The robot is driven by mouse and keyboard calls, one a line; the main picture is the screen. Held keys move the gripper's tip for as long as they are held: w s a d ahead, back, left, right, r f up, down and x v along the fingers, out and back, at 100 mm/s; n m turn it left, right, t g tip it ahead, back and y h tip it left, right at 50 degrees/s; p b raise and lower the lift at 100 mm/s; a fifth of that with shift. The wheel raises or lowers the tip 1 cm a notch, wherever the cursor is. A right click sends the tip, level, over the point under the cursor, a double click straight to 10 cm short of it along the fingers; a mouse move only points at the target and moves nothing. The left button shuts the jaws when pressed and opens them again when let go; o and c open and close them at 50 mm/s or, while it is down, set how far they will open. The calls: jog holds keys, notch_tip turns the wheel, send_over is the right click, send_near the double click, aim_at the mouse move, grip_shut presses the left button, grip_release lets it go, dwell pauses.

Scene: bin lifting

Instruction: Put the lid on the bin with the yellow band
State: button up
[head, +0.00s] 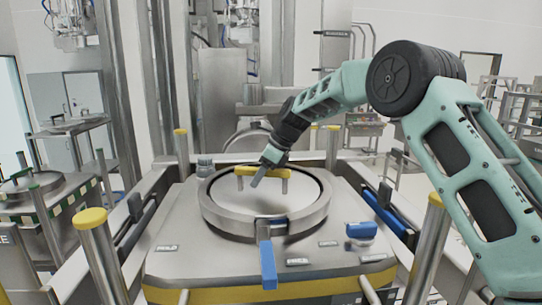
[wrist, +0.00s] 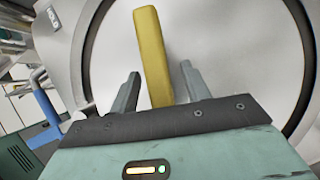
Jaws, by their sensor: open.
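The bin with the yellow band (head: 250,291) stands in the centre foreground, with a raised metal ring (head: 207,215) on its flat top. The round pale lid (head: 245,197) lies within the ring; I cannot tell whether it is fully seated. Its yellow bar handle (head: 244,171) stands on short posts and also shows in the wrist view (wrist: 150,45). My gripper (head: 264,172) is at the handle, open. In the wrist view my gripper (wrist: 160,75) has one finger on each side of the handle, with visible gaps.
A blue lever (head: 267,265) sticks out at the ring's front, and a blue-topped fitting (head: 361,230) is at its right. Yellow-capped posts (head: 91,218) surround the bin. Another lidded bin (head: 45,190) stands at left.

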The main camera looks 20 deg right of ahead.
jog(key=b+v, duration=0.4)
jog(key=v, duration=1.3)
jog(key=shift+b, duration=0.35)
jog(key=shift+a, duration=0.1)
